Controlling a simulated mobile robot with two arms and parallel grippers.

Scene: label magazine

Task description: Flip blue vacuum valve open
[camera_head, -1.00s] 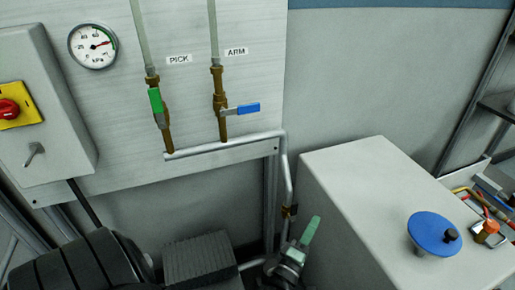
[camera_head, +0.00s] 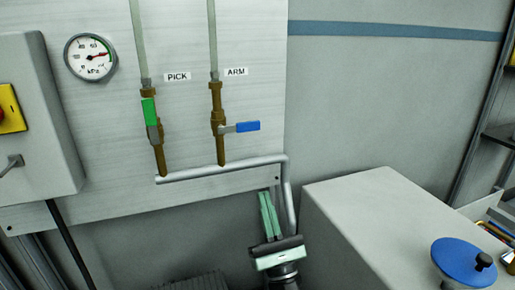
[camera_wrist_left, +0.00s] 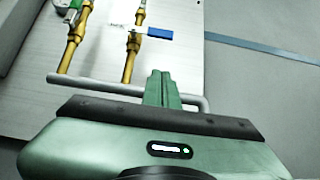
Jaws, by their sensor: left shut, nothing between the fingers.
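The blue valve handle (camera_head: 246,127) sits on the brass ARM valve (camera_head: 217,123) on the wall panel. It points sideways to the right, across the vertical pipe. It also shows in the left wrist view (camera_wrist_left: 159,33). My left gripper (camera_head: 265,194) is below the handle and slightly right of it, apart from it, with its green fingers pointing up. The fingers are together with nothing between them; they also show in the left wrist view (camera_wrist_left: 160,74). My right gripper is not in view.
The green PICK valve handle (camera_head: 149,111) stands along its pipe to the left. A grey horizontal pipe (camera_head: 220,169) runs below both valves. A pressure gauge (camera_head: 90,57) and a grey box (camera_head: 40,120) are at left. A white cabinet (camera_head: 375,225) with a blue disc (camera_head: 463,262) is at right.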

